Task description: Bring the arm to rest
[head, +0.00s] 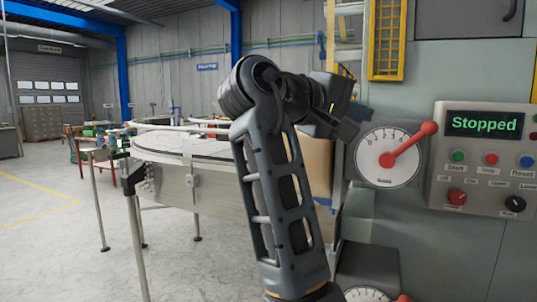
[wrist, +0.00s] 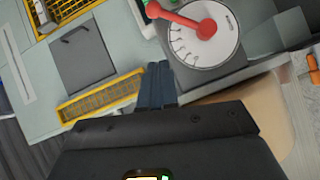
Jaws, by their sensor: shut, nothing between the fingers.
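My arm rises from the bottom middle of the head view and bends at an elbow near the top. My gripper (head: 350,130) is at the far end, beside the left edge of a white dial (head: 376,168) with a red lever (head: 410,148). In the wrist view my gripper (wrist: 157,72) shows two dark fingers side by side, shut with nothing between them. The dial (wrist: 190,48) and its red lever (wrist: 185,20) are just beyond the fingertips there. I cannot tell whether the fingers touch the dial.
A control panel (head: 485,190) with a screen reading "Stopped" (head: 484,123) is on the grey-green machine at right. A second dial (head: 365,294) is below. A round conveyor table (head: 165,150) stands behind my arm at left. The floor at far left is open.

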